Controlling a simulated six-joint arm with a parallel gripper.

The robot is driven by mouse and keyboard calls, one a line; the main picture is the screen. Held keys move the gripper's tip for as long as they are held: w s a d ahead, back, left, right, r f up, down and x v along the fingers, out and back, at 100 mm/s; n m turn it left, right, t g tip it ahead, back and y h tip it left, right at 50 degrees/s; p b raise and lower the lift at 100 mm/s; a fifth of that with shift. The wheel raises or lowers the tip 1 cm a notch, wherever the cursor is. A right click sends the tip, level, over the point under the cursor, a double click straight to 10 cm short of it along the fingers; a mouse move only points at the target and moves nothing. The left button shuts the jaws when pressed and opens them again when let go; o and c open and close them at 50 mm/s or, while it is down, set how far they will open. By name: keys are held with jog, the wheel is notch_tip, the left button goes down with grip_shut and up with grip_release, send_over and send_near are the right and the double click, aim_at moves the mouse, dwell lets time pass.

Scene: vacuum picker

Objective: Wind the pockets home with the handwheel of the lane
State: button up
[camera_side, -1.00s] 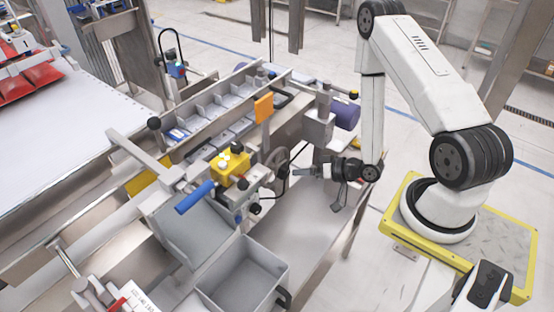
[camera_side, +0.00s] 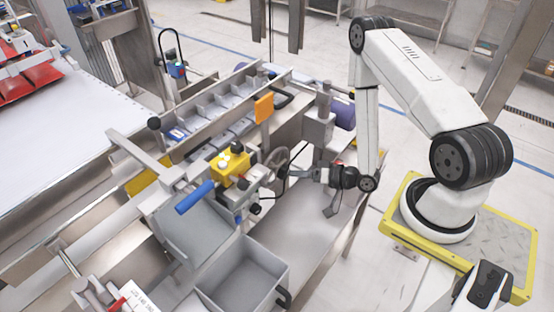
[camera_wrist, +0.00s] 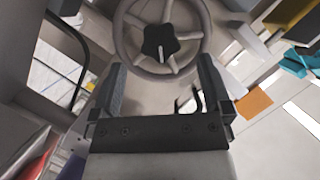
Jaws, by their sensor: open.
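The handwheel (camera_wrist: 187,58) is a grey spoked wheel with a black star-shaped knob at its hub, straight ahead in the wrist view. In the side view the handwheel (camera_side: 277,160) stands on the near side of the lane, left of my gripper (camera_side: 301,174). In the wrist view my gripper (camera_wrist: 160,82) is open and empty, its two fingers pointing at the lower rim of the wheel. I cannot tell whether a fingertip touches the rim. The lane's grey pockets (camera_side: 205,109) sit in a row inside the long metal trough. Some carry blue and white items at the left end.
A yellow control box (camera_side: 231,166) with buttons stands left of the wheel. A grey post with a block (camera_side: 318,130) stands behind my gripper. An orange plate (camera_side: 264,107) rises above the trough. An open grey bin (camera_side: 243,276) is at the front. A black cable hangs near the wheel.

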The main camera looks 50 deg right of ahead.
aim_at(287, 173)
jog(key=shift+x, duration=2.8)
jog(key=c, duration=1.3)
jog(key=n+h, duration=0.1)
jog(key=n, duration=0.2)
jog(key=shift+g+h, duration=0.3)
jog(key=shift+h, duration=0.1)
jog(key=shift+n+h, duration=1.1)
jog(key=shift+n, duration=0.5)
